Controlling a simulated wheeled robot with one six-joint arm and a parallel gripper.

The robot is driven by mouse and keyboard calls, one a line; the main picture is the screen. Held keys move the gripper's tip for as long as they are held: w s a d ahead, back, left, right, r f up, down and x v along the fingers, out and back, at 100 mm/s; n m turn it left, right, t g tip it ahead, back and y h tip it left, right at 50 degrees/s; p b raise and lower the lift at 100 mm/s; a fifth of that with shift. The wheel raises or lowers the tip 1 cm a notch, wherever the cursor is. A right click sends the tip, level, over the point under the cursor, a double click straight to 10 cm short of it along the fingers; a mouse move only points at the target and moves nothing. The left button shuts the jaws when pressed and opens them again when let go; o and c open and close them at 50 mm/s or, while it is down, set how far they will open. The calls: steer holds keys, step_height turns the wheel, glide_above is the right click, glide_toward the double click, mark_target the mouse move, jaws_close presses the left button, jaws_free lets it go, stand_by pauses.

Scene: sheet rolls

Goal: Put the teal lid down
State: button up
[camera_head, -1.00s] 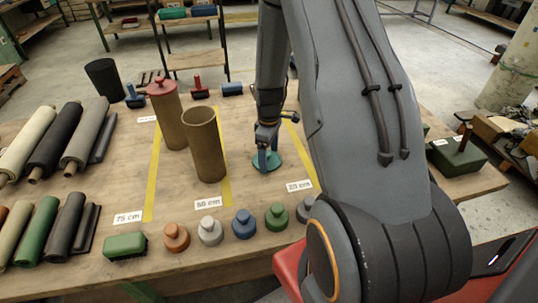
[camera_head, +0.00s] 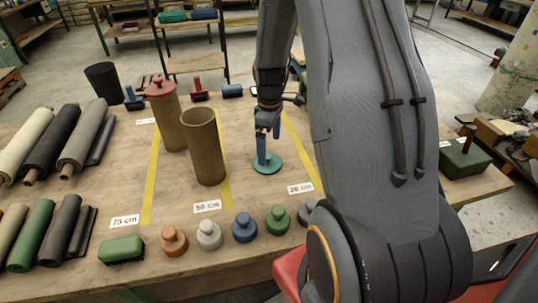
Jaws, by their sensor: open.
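The teal lid (camera_head: 267,165) lies flat on the wooden table, to the right of an open brown tube (camera_head: 205,150) and between two yellow strips. It is a round disc with an upright handle. My gripper (camera_head: 267,130) is open just above the lid, close over the handle. Its fingers partly cover the handle's top, and I cannot tell whether they touch it. A second brown tube (camera_head: 168,120) with a red lid (camera_head: 161,88) on it stands behind the open one.
Rolled sheets (camera_head: 57,140) lie on the left. Several coloured knobbed weights (camera_head: 245,228) and a green block (camera_head: 122,250) line the front edge. A black cup (camera_head: 104,82) stands at the back left. My arm hides much of the right side.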

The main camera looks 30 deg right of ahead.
mark_target(269, 156)
step_height(269, 156, up, 5)
steer(key=b, duration=0.1)
steer(key=s+a+r+m, duration=0.3)
steer(key=s+a+m, duration=0.1)
steer(key=s+a, duration=0.3)
steer(key=s+a+r+m+t, duration=0.1)
steer(key=s+a+r+m, duration=0.2)
steer(key=s+a, duration=0.4)
steer(key=shift+s+a+m+t, duration=0.35)
steer(key=shift+a+m, duration=0.15)
steer(key=shift+a, duration=0.25)
steer(key=shift+b, duration=0.3)
